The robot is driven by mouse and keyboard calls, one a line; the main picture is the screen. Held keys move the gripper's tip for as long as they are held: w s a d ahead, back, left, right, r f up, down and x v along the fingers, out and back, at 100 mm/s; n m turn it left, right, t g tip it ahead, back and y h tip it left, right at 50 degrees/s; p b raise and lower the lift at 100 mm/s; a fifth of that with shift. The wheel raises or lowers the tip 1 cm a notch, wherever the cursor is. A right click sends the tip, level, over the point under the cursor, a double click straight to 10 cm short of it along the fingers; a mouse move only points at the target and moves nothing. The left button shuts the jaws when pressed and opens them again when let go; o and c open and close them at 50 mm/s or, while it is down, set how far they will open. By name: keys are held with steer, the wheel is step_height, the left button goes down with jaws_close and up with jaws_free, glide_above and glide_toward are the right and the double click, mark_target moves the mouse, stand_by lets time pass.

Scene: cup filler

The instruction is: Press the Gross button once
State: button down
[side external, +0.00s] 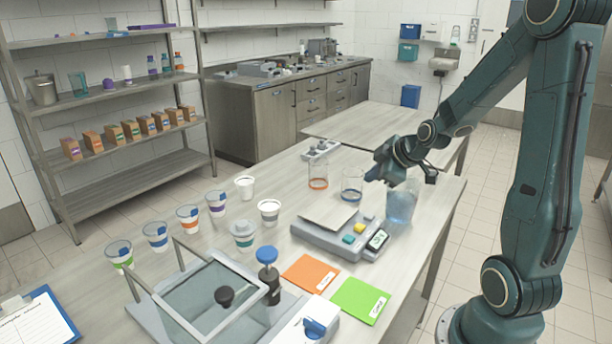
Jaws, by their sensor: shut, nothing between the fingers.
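The scale (332,236) stands on the table with a flat pan on top. My gripper (371,176) is shut and empty. It appears above and behind the scale, near the blue-banded glass and the large beaker, apart from the buttons.
A large beaker of blue liquid (401,206) stands right of the scale. A blue-banded glass (352,186) and an orange-banded glass (318,176) stand behind it. Orange (311,273) and green (359,300) cards lie in front. Several cups and a glass-walled box (207,290) fill the left.

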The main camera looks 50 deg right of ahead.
mark_target(373, 217)
steer(key=shift+s+d+f, duration=0.1)
steer(key=shift+d+f, duration=0.2)
steer(key=shift+d, duration=0.35)
steer(key=shift+s+d+f, duration=0.1)
steer(key=shift+d+f, duration=0.2)
steer(key=shift+d, duration=0.35)
steer(key=shift+w+f, duration=0.1)
steer(key=shift+f, duration=0.1)
steer(key=shift+f, duration=4.2)
steer(key=shift+f, duration=0.9)
steer(key=shift+r, duration=0.9)
steer(key=shift+r, duration=0.15)
steer(key=shift+r, duration=2.35)
